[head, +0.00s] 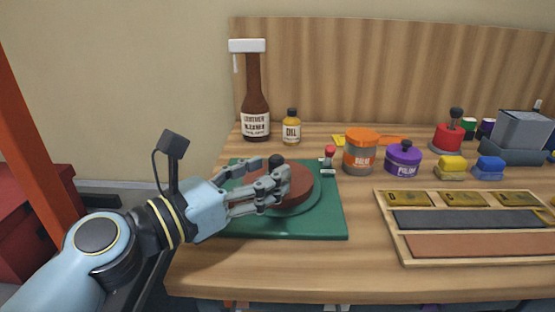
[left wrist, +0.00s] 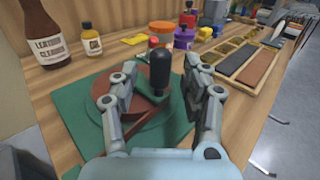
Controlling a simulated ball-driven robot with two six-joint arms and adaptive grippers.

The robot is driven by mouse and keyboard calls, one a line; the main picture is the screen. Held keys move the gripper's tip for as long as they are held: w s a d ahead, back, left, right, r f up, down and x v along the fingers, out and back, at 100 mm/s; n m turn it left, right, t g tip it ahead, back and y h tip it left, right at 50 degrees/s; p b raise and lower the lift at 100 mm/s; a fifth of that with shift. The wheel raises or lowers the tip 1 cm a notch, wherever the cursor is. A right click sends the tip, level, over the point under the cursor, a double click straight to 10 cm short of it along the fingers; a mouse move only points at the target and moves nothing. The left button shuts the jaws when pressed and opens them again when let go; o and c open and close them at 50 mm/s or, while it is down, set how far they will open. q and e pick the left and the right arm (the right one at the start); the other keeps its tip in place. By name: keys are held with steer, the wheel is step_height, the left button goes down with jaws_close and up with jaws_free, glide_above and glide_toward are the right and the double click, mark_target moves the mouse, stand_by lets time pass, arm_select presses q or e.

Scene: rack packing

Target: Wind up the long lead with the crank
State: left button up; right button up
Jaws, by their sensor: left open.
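A brown round reel (head: 298,190) sits on a green round base on a green board (head: 320,226) at the table's left; the reel also shows in the left wrist view (left wrist: 100,90). The crank's upright black knob (left wrist: 159,68) stands above it, and its top shows in the head view (head: 276,160). My left gripper (head: 277,180) is open over the reel. In the left wrist view its fingers (left wrist: 160,76) stand on either side of the knob, with gaps visible. A reddish-brown strip (left wrist: 90,152) runs toward the lower left, partly hidden by the hand. My right gripper is out of view.
A small red-topped fitting (head: 329,158) stands at the board's back right edge. Behind are a leather cleaner bottle (head: 255,105) and an oil bottle (head: 291,128). Jars (head: 361,152) and a divided wooden tray (head: 394,243) are to the right. Bare table lies in front.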

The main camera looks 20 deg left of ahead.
mark_target(270, 171)
arm_select(q)
steer(key=shift+x, duration=1.6)
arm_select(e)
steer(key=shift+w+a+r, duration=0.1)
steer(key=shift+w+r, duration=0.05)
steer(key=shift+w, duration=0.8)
arm_select(q)
steer(key=shift+c, duration=0.4)
jaws_close()
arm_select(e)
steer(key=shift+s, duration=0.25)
arm_select(q)
steer(key=shift+w+f, duration=0.1)
steer(key=shift+f, duration=0.2)
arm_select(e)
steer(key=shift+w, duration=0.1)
